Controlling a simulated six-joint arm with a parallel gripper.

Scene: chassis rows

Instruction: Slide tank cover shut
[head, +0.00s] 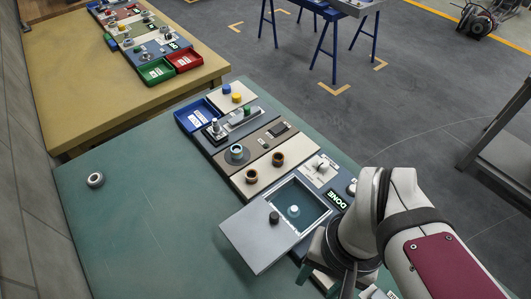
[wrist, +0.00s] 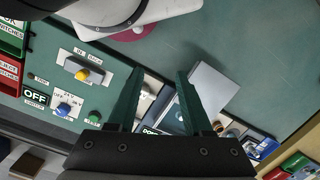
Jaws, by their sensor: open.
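The tank cover (head: 262,240) is a flat grey plate with a black knob (head: 273,217). In the head view it lies slid toward the lower left, jutting over the bench, and leaves much of the tank (head: 314,198) uncovered. A pale round piece (head: 294,210) shows inside the opening. In the wrist view the cover (wrist: 212,88) is partly behind the right finger, and I cannot make out its knob there. My gripper (wrist: 160,72) is open, with nothing seen between its dark green fingers.
A row of panels runs up from the tank, with brown rings (head: 278,159), a DONE sign (head: 338,200) and a blue tray (head: 196,115). A metal ring (head: 95,180) lies on the green bench (head: 150,220). The bench left of the cover is clear.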

